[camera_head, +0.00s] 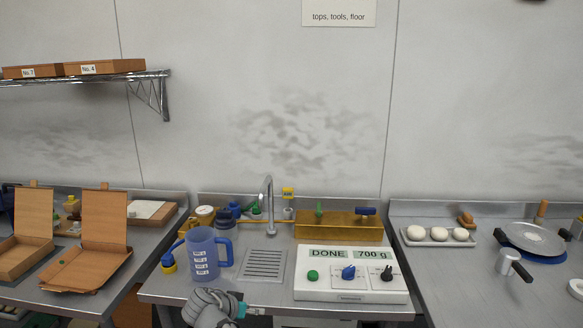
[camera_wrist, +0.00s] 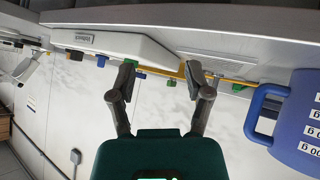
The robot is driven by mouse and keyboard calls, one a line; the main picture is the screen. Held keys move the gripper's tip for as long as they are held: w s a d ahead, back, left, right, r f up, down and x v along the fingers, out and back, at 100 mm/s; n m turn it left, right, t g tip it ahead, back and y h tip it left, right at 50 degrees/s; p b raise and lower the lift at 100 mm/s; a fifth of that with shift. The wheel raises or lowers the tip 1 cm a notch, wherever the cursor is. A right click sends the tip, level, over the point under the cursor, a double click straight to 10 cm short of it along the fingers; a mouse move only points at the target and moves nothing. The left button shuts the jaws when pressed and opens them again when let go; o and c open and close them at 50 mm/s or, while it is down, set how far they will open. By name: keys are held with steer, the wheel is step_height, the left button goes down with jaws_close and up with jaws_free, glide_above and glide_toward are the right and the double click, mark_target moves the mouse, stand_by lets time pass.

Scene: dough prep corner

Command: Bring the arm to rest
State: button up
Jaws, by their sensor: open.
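My gripper (camera_wrist: 160,76) shows in the wrist view with its two dark fingers spread apart and nothing held between them. In the head view, part of my grey arm (camera_head: 210,308) shows at the bottom edge, low in front of the middle counter. The fingertips are not clear there. The blue measuring jug (camera_head: 201,256) stands upright on the counter just behind the arm. The jug also shows at the right of the wrist view (camera_wrist: 298,125), apart from the fingers.
A white control box (camera_head: 350,284) reading "DONE 700 g" stands right of the arm. A brass-coloured box (camera_head: 338,231), tap (camera_head: 267,200) and drain grate (camera_head: 264,263) are behind. Open cartons (camera_head: 92,268) are left; a tray (camera_head: 408,240) of dough balls is right.

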steer(key=s+d+f+n+g+y, duration=0.1)
steer(key=s+d+f+g+y, duration=0.1)
steer(key=d, duration=0.7)
steer(key=s+d+f+n+g+y, duration=0.2)
steer(key=s+d+g, duration=0.1)
steer(key=d, duration=0.6)
steer(key=s+d+f+n+g+y, duration=0.1)
steer(key=s+d+f+g+y, duration=0.1)
steer(key=d, duration=0.8)
steer(key=shift+s+y, duration=0.3)
steer(key=shift+s, duration=0.6)
steer(key=shift+d, duration=0.1)
